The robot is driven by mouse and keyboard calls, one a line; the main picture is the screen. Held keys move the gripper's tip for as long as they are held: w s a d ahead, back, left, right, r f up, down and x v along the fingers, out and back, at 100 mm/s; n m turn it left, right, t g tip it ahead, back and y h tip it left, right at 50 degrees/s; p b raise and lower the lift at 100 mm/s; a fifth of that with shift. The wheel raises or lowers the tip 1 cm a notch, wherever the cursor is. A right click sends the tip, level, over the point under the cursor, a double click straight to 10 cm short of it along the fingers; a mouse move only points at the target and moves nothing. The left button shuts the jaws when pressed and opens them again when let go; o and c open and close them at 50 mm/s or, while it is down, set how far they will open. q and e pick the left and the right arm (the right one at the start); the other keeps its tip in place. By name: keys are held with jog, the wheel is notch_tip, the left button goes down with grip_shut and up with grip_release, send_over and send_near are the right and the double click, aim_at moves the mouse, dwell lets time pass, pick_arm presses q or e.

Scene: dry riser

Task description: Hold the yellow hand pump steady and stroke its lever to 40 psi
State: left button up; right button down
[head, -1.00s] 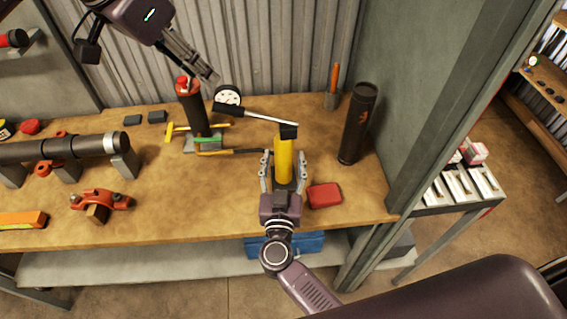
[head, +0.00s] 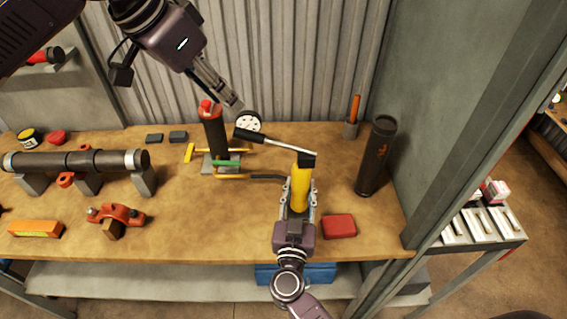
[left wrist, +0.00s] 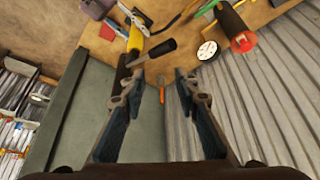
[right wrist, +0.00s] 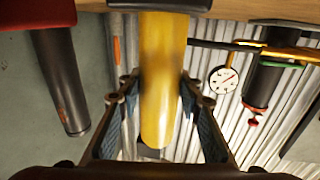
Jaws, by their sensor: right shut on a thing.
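The yellow hand pump (head: 299,187) stands upright near the bench's front edge. My right gripper (head: 298,208) is shut around its lower body; the right wrist view shows the yellow barrel (right wrist: 160,80) between both fingers. The pump's lever (head: 285,146) slants from the black pump head to the upper left, ending in a black grip (head: 249,135). My left gripper (head: 238,103) is above and behind that grip, apart from it. In the left wrist view its fingers are open and empty, with the grip (left wrist: 152,52) beyond the tips. The gauge (head: 248,122) has a white dial; its reading is too small to tell.
A black cylinder with red top (head: 214,130) stands behind the pump. A red box (head: 339,226) lies right of it, near a tall black tube (head: 376,155). A pipe on stands (head: 85,160) and an orange clamp (head: 115,214) are at left.

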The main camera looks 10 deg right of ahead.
aim_at(247, 130)
pick_arm(q)
jog(key=shift+w, duration=0.2)
jog(key=c, duration=0.5)
jog(key=shift+w+m, duration=0.3)
jog(key=shift+m, duration=0.2)
grip_shut()
jog(key=w+m+g, duration=0.1)
jog(key=m, duration=0.1)
jog(key=w+f+m+g, duration=0.1)
jog(key=m, duration=0.2)
jog(key=w+f+m+g, duration=0.1)
jog(key=m+g, duration=0.1)
jog(key=m, duration=0.1)
jog(key=shift+w+a+h, duration=0.1)
jog(key=shift+a+h, duration=0.2)
jog(key=shift+a, duration=0.1)
jog(key=shift+f, duration=0.15)
jog(key=shift+x, duration=3.4)
jog(key=shift+f, duration=0.1)
